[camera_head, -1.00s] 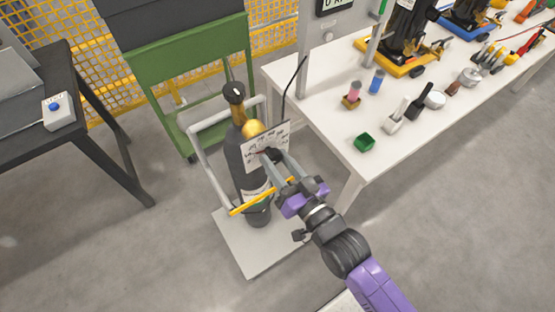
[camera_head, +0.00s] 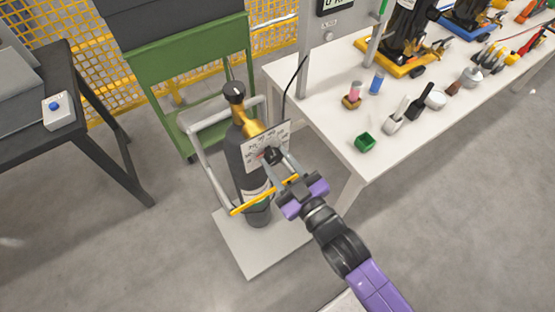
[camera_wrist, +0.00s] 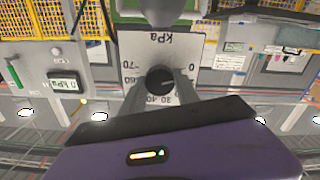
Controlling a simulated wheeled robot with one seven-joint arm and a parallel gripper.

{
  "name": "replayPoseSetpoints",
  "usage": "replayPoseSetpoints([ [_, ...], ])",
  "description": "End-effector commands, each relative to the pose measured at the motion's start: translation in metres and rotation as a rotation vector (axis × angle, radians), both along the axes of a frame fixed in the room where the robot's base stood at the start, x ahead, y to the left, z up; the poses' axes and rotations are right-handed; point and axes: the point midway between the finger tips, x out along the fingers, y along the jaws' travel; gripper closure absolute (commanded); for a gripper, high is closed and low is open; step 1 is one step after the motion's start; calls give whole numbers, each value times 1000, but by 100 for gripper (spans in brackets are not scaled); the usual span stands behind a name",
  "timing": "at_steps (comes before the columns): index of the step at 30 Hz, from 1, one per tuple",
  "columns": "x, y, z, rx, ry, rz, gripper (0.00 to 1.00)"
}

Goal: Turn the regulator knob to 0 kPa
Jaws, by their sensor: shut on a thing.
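The regulator knob is a round black knob (camera_wrist: 158,79) at the middle of a white dial plate (camera_wrist: 185,45), which shows upside down in the wrist view with numbers and "kPa". In the head view the dial plate (camera_head: 251,155) is fixed at the front of a dark gas cylinder (camera_head: 236,160), with the knob (camera_head: 272,155) at its right part. My gripper (camera_head: 277,160) reaches it from the lower right. In the wrist view its two grey fingers (camera_wrist: 163,92) are shut on the knob from both sides. Which number the knob points to is too small to tell.
A digital display (camera_wrist: 66,83) reads 0 kPa in the wrist view. The cylinder stands on a grey pallet (camera_head: 258,262) with a tubular frame and a yellow bar (camera_head: 250,203). A white table (camera_head: 330,115) with tools is close on the right, a green cart (camera_head: 190,60) behind.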

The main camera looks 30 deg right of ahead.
Motion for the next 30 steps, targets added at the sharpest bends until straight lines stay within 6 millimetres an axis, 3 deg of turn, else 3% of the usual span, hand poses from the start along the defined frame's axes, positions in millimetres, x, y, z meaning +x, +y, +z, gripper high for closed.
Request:
replayPoseSetpoints([
  [12, -1, 0, -4, -10, 8, 0, 100],
  [13, -1, 0, -4, -10, 8, 0, 61],
  [16, -1, 0, -3, -10, 7, 0, 42],
  [26, -1, 0, -2, -8, 3, 0, 41],
  [30, -11, 0, -3, -8, 4, 0, 41],
])
